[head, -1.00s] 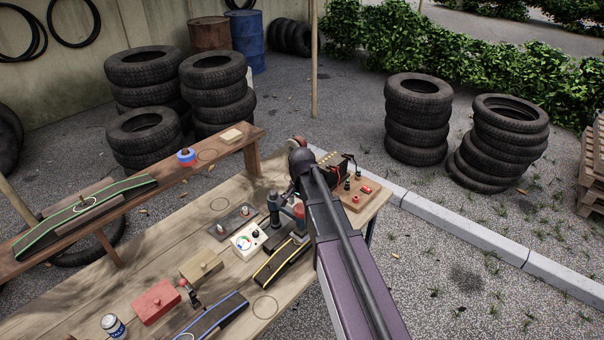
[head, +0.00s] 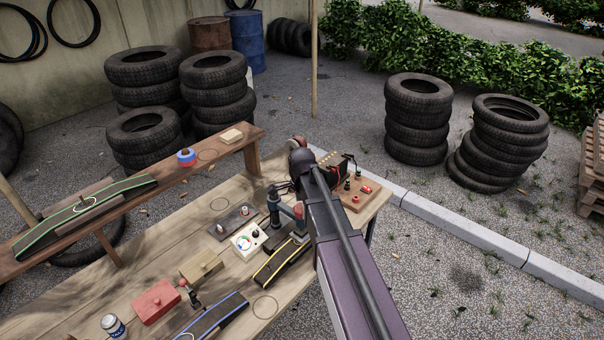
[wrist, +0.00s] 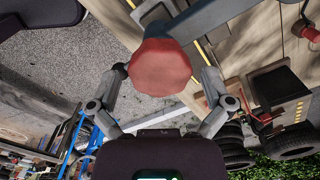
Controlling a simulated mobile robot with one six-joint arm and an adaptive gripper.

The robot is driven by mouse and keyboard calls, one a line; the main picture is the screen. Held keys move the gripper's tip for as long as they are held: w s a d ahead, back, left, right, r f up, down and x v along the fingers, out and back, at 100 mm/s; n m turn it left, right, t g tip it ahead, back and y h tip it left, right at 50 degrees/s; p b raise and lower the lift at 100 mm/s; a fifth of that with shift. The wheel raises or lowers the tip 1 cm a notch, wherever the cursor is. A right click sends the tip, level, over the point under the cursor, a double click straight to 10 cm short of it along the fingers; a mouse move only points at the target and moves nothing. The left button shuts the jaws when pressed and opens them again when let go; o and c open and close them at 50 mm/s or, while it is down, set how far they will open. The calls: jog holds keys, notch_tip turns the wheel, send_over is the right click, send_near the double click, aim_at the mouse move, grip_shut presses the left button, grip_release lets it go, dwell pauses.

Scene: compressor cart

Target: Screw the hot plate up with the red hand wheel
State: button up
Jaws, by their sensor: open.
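The red hand wheel (wrist: 160,66) is large in the middle of the wrist view. It sits at the end of a blue-grey clamp arm (wrist: 214,14). My gripper (wrist: 164,71) is open, with one fingertip on each side of the wheel and narrow gaps at both sides. In the head view the wheel (head: 298,210) is a small red spot beside the blue-grey clamp post (head: 274,208). My gripper (head: 284,187) is above it, partly hidden by my own arm. I cannot make out the hot plate clearly; the wheel and my arm cover that area.
On the wooden bench (head: 150,255) are a white dial box (head: 248,241), a yellow-edged strip (head: 275,265), a red box (head: 155,302) and a black box (head: 328,176) near the clamp. A raised plank shelf (head: 225,148) runs behind. Tyre stacks (head: 416,120) stand beyond.

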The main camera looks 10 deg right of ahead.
jog(key=m, duration=0.5)
notch_tip(320, 180, up, 14)
jog(key=p, duration=1.3)
jog(key=shift+p, duration=0.4)
jog(key=shift+f, duration=0.1)
jog(key=s+f+n+b, duration=0.4)
jog(key=s+n, duration=0.4)
jog(key=n, duration=0.3)
jog(key=s+f+n+b, duration=0.4)
jog(key=s+n, duration=0.4)
jog(key=n, duration=0.3)
